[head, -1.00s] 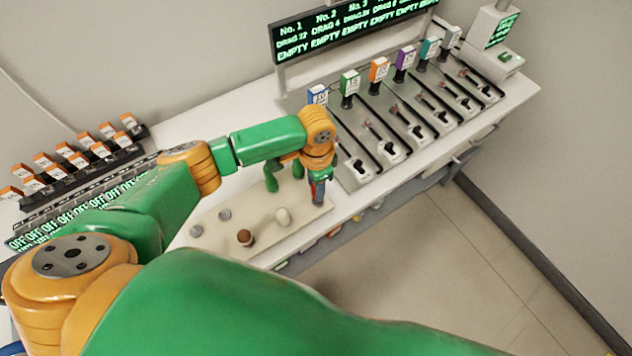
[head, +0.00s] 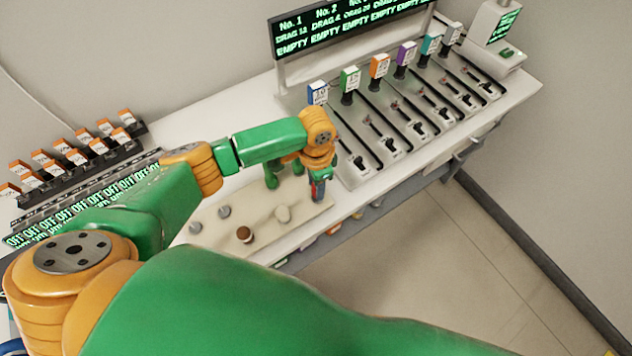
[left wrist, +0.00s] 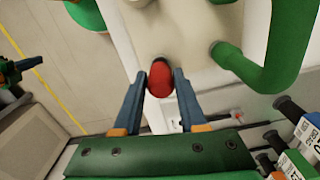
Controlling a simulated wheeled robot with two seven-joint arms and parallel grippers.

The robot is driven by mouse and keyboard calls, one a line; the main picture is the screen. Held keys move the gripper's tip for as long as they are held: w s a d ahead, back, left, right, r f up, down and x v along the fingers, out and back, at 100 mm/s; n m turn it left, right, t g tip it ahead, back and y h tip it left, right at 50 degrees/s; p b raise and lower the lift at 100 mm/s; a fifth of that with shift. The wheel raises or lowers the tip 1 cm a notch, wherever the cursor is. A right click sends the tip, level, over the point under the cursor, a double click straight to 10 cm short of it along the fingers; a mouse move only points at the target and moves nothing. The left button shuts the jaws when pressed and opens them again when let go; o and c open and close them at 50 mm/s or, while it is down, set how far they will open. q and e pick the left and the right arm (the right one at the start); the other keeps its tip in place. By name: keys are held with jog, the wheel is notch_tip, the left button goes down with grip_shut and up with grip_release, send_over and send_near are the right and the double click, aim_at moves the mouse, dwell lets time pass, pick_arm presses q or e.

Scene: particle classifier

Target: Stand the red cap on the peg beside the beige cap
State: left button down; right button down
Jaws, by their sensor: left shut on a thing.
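My left gripper (head: 318,194) hangs over the right end of the beige board. In the left wrist view its two blue-grey fingers (left wrist: 160,80) are shut on the red cap (left wrist: 160,84), one on each side. In the head view the cap is mostly hidden by the fingers, and I cannot tell whether it touches anything below. The beige cap (head: 282,214) stands on the board, left of and nearer than the gripper. A dark green shape at the left edge of the left wrist view looks like my right gripper (left wrist: 18,72); its jaws are unclear.
The beige board (head: 212,246) also bears a brown cap (head: 244,235), two grey pieces (head: 224,211) and a green bent tube (head: 270,180) close to the gripper. A row of grey lanes (head: 385,150) lies to the right. The bench's front edge is near.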

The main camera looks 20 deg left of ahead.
pick_arm(q)
jog(key=shift+f+b, duration=0.5)
jog(key=shift+f, duration=0.5)
jog(key=shift+c, duration=1.9)
grip_release()
jog(key=shift+r, duration=0.1)
notch_tip(320, 180, up, 7)
jog(key=shift+r, duration=0.1)
